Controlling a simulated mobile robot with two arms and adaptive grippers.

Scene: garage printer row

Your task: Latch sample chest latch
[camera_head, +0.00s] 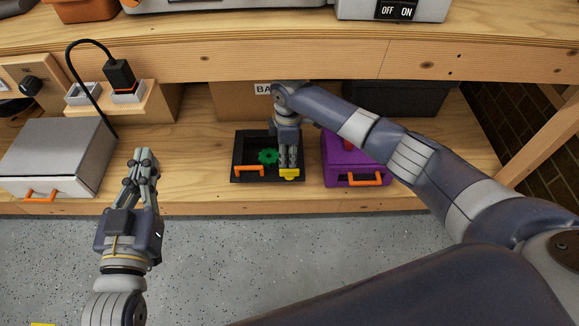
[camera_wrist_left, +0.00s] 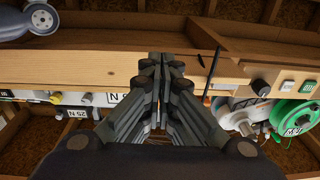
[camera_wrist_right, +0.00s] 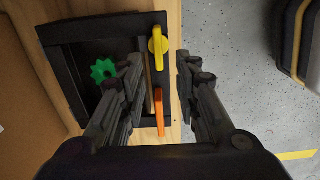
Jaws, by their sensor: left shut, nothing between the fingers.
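A black chest (camera_head: 238,160) with an orange handle (camera_head: 249,170) and a yellow latch (camera_head: 289,175) on its front sits on the wooden shelf. A green gear-shaped piece (camera_head: 267,156) shows inside. The right wrist view shows the yellow latch (camera_wrist_right: 158,45) and orange handle (camera_wrist_right: 159,112) along the front edge. My right gripper (camera_head: 289,163) points down over the chest's front right. Its fingers are apart, with the latch and front edge between them in the right wrist view (camera_wrist_right: 162,66); contact is unclear. My left gripper (camera_head: 146,156) is shut and empty, left of the chest.
A purple box (camera_head: 345,150) with an orange handle stands right beside the chest. A grey box (camera_head: 60,155) with an orange handle stands at the left. A cardboard box (camera_head: 232,100) is behind. An upper shelf beam (camera_head: 200,58) overhangs. Shelf between grey box and chest is clear.

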